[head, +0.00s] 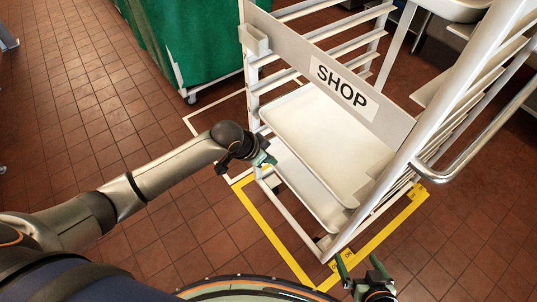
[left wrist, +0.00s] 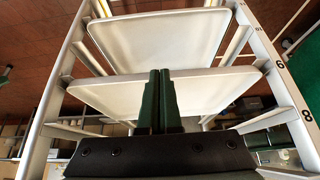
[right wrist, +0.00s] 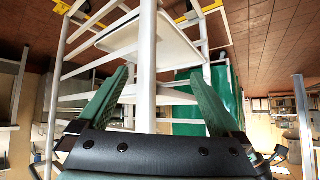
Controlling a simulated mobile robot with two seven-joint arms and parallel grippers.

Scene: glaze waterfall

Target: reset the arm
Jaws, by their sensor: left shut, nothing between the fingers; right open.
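My left arm reaches in from the left in the head view, and its gripper (head: 264,160) is beside the near left post of a white rack (head: 253,85). In the left wrist view the green fingers (left wrist: 160,100) are together with nothing between them. My right gripper (head: 358,272) is at the bottom of the head view, in front of the rack's near corner. In the right wrist view its green fingers (right wrist: 158,95) are spread wide and empty, with a rack post beyond them.
The rack carries a "SHOP" sign (head: 342,86) and white trays (head: 320,140). Yellow tape (head: 262,228) marks the tiled floor around it. A green covered cart (head: 190,45) stands behind on the left. The floor at left is clear.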

